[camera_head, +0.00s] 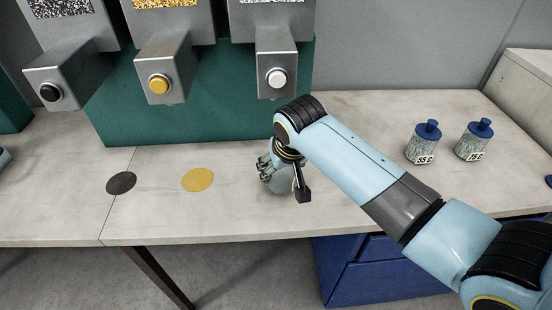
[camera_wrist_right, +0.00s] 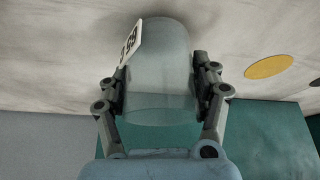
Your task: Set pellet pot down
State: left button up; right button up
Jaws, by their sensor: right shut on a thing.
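The pellet pot (camera_head: 281,185) is a clear, greyish round vessel at the worktop, under the dispenser with the white button. In the right wrist view the pot (camera_wrist_right: 158,70) fills the middle, with a white label (camera_wrist_right: 130,42) on its side. My right gripper (camera_head: 277,170) is shut on the pot, with a finger on either side of it in the wrist view (camera_wrist_right: 160,85). The pot looks upright and close to the worktop; I cannot tell whether its base touches. The hand and wrist partly hide it in the head view. My left gripper is not in view.
A black disc (camera_head: 121,183) and a yellow disc (camera_head: 197,180) mark the worktop (camera_head: 235,225) to the left. Dispensers with black (camera_head: 50,92), yellow (camera_head: 159,84) and white (camera_head: 277,78) buttons overhang it. Two blue-lidded labelled jars (camera_head: 422,145) (camera_head: 472,142) stand at right.

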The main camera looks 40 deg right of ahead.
jog(key=w, duration=0.1)
jog(key=w+d, duration=0.1)
jog(key=w, duration=0.1)
jog(key=shift+w+r, duration=0.1)
jog(key=shift+x, duration=0.95)
jog(key=o, duration=1.5)
jog(key=shift+c, duration=0.2)
